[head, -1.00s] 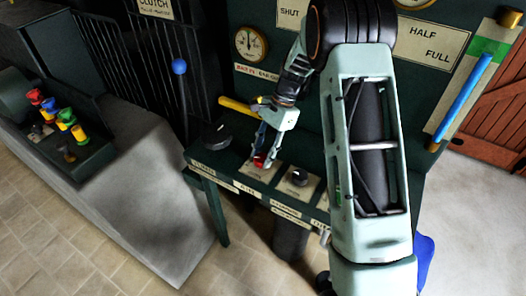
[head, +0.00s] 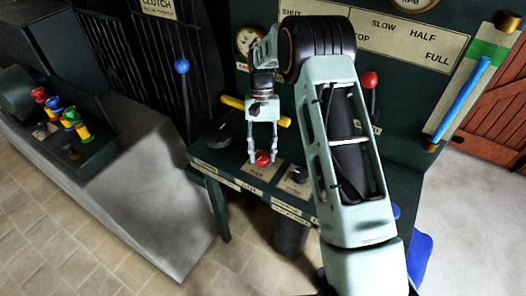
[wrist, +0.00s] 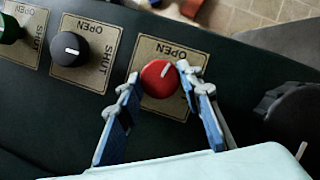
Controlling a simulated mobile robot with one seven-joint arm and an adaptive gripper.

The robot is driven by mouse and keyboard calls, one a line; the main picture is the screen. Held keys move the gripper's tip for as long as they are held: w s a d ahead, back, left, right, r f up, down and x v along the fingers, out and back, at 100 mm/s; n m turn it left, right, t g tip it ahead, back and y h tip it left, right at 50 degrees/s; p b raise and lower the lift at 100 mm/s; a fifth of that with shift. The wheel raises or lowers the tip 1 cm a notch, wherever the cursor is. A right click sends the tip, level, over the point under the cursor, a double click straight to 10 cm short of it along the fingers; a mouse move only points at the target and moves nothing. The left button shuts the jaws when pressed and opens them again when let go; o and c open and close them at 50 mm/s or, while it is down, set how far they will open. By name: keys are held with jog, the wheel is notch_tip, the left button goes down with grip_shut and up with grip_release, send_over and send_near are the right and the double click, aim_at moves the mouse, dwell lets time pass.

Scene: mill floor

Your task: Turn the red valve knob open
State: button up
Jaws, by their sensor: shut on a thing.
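The red valve knob (head: 263,158) sits on a tan plate on the sloped green desk. In the wrist view the red knob (wrist: 159,79) has a white pointer line aimed up and slightly right, near the word OPEN on its plate (wrist: 166,50). The plate's right side is partly hidden by a finger. My gripper (head: 263,156) reaches down over the knob, one finger on each side. In the wrist view my gripper (wrist: 158,82) is shut on the red knob, its blue fingers at the knob's left and right edges.
A black knob (wrist: 71,49) marked OPEN and SHUT is beside it, with a green knob (wrist: 10,28) beyond. A large dark round part (wrist: 295,115) is close on the other side. A yellow bar (head: 236,104) and a red-topped lever (head: 370,80) stand behind.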

jog(key=shift+n+h, duration=0.5)
jog(key=shift+n, duration=0.8)
jog(key=o, duration=1.2)
jog(key=shift+c, duration=0.2)
jog(key=v, duration=1.2)
jog(key=shift+s+a, duration=0.1)
jog(key=shift+a, duration=0.05)
